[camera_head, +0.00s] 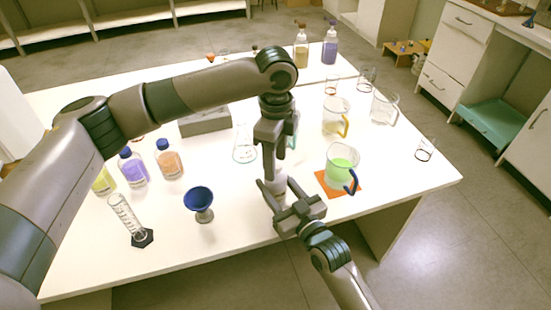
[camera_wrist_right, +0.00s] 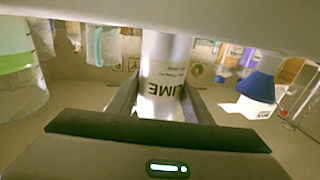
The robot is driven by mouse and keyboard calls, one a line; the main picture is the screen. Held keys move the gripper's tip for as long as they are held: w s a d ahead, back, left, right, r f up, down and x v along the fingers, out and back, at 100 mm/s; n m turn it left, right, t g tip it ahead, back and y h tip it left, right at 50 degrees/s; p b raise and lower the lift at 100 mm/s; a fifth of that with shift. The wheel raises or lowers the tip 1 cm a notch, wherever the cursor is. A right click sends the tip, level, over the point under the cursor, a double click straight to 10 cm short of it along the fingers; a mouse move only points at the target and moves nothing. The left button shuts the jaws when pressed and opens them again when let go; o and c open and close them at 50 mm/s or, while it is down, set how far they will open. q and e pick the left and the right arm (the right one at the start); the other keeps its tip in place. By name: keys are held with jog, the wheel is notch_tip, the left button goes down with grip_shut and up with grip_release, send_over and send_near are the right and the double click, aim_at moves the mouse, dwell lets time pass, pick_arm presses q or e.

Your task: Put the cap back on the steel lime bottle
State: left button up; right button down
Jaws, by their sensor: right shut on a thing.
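The steel lime bottle (camera_head: 279,184) stands near the table's front edge, mostly covered by my grippers. In the right wrist view its silvery body (camera_wrist_right: 166,75) shows dark letters, upside down, between the fingers. My right gripper (camera_head: 280,192) is shut around it from the front. My left gripper (camera_head: 270,165) points straight down just above the bottle, at its top end. Whether its fingers are closed on anything is hidden. I cannot make out the cap or the bottle's mouth.
A beaker of green liquid (camera_head: 342,166) on an orange mat (camera_head: 324,187) stands close at the right. A blue funnel (camera_head: 200,196) and a measuring cylinder (camera_head: 125,215) stand at the left. Coloured bottles (camera_head: 168,160) and a grey block (camera_head: 205,121) are behind. The front right corner is clear.

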pick_arm(q)
jog(key=shift+r, duration=0.1)
notch_tip(320, 180, up, 12)
dwell(0.7)
pick_arm(e)
jog(key=c, duration=0.8)
grip_release()
jog(key=shift+c, duration=0.2)
pick_arm(q)
notch_tip(320, 180, down, 2)
jog(key=shift+f+b, duration=0.2)
jog(key=shift+b, duration=0.85)
pick_arm(e)
jog(key=v, duration=1.7)
jog(key=shift+s, duration=0.15)
jog(key=shift+d+f, duration=0.1)
